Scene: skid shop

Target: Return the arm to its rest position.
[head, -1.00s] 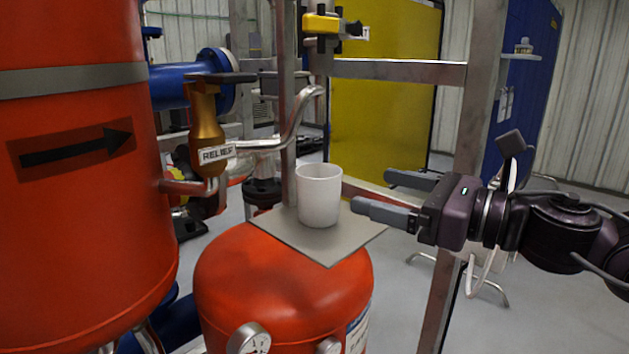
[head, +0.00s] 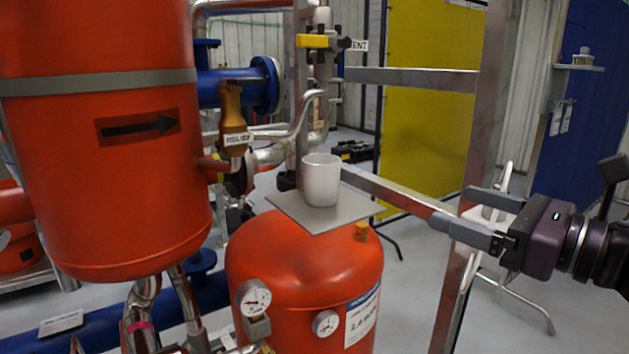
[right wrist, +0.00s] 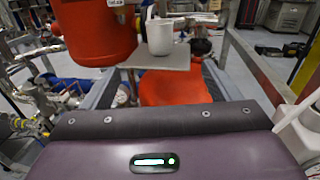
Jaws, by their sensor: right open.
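My right gripper (head: 470,216) is open and empty at the right of the head view. Its two grey fingers point left, toward a white cup (head: 321,180), with a clear gap between. The cup stands upright on a flat grey plate (head: 354,212) above an orange tank (head: 300,270). My left gripper is not in view.
A large orange vessel (head: 100,200) fills the left. A metal frame post (head: 474,170) rises close behind my right gripper. Gauges (head: 253,298) sit on the lower tank.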

